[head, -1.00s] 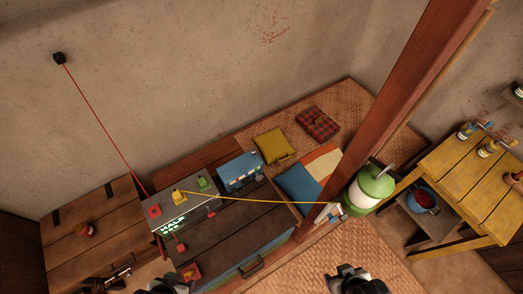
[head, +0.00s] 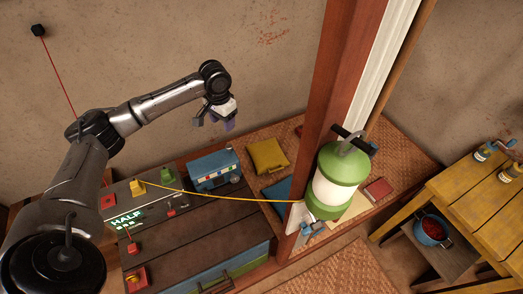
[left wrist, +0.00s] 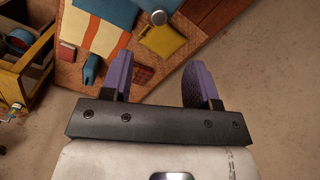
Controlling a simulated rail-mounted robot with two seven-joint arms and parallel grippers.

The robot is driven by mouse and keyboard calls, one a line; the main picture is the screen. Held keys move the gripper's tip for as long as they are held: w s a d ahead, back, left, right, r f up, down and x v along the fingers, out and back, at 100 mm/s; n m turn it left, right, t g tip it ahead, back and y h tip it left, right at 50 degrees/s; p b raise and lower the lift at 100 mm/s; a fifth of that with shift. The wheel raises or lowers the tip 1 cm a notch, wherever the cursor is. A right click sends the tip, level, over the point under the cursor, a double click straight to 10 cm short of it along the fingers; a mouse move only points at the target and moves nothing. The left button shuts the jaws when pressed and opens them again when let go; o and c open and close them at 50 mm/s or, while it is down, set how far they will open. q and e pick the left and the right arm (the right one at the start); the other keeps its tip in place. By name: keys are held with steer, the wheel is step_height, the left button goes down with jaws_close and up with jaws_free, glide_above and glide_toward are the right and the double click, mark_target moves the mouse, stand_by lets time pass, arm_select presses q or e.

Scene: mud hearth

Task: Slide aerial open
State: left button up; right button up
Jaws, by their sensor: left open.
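My left gripper (head: 214,120) is in the air in front of the wall, above and behind the blue box-shaped set (head: 213,167), which may be the radio. In the left wrist view its two purple fingers (left wrist: 157,82) are apart with nothing held between them. No aerial rod is clear in the head view. My right gripper is not in view.
A wooden post (head: 335,100) and a green-white lantern (head: 340,180) stand right of the set. A yellow cushion (head: 267,155) lies on the mat. A yellow table (head: 480,195) stands at right.

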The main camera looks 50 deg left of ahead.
mark_target(229, 146)
arm_select(q)
steer(key=f, duration=1.3)
steer(key=shift+w+a, duration=0.1)
steer(key=shift+w, duration=0.3)
steer(key=shift+c, duration=0.4)
jaws_close()
